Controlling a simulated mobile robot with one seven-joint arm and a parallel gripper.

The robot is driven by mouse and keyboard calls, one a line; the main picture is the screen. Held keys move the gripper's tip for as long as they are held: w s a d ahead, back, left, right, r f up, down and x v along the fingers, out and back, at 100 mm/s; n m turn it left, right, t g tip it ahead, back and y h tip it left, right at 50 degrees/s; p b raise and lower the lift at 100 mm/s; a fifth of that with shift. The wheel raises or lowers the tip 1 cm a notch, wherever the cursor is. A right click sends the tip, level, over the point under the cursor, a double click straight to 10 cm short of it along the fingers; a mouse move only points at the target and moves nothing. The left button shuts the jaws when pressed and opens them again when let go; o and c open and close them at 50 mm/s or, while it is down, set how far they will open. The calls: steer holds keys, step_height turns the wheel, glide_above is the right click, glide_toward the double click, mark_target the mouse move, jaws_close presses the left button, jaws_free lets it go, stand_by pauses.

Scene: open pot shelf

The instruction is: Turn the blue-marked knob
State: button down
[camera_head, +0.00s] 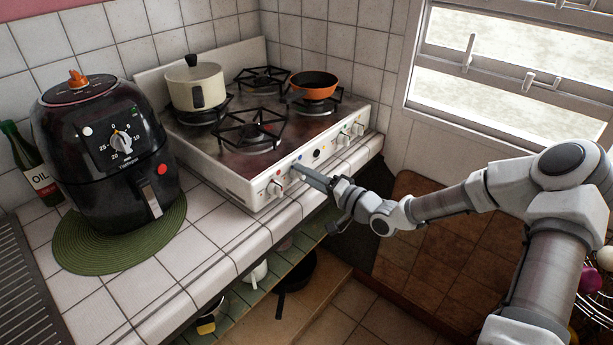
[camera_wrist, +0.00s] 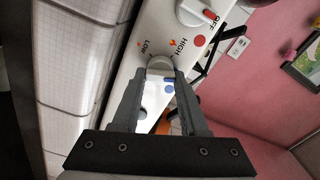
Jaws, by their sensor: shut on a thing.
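The white stove (camera_head: 255,190) has a row of knobs along its front panel. In the wrist view, a pale round knob (camera_wrist: 159,63) sits between the tips of my gripper (camera_wrist: 160,72), which is shut on it. A blue mark (camera_wrist: 168,88) shows on the panel close by this knob, seen between the fingers. Printed LOW and HIGH labels are beside the knob. In the head view, my gripper (camera_head: 300,170) reaches the panel from the right and hides most of the held knob. The knob's exact turn angle cannot be told.
A neighbouring knob (camera_wrist: 195,12) has a red mark; another knob (camera_head: 275,188) stands left of my gripper. A cream pot (camera_head: 196,88) and an orange pan (camera_head: 314,86) stand on the stove. A black air fryer (camera_head: 110,160) stands left. The counter edge runs below the panel.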

steer(key=n+b, duration=0.3)
steer(key=n, duration=0.3)
steer(key=shift+f+b, duration=0.1)
steer(key=shift+b, duration=0.3)
steer(key=n+b, duration=0.4)
steer(key=n, duration=0.3)
steer(key=shift+s+a+b, duration=0.1)
steer(key=shift+s+b, duration=0.05)
steer(key=shift+b, duration=0.2)
steer(key=n+b, duration=0.6)
steer(key=shift+a+f, duration=0.1)
steer(key=n+b, duration=0.4)
steer(key=shift+s+b, duration=0.15)
steer(key=shift+b, duration=0.15)
steer(key=shift+n+b, duration=1.15)
steer(key=shift+n, duration=0.15)
steer(key=shift+c, duration=2.2)
jaws_free()
steer(key=shift+r, duration=0.2)
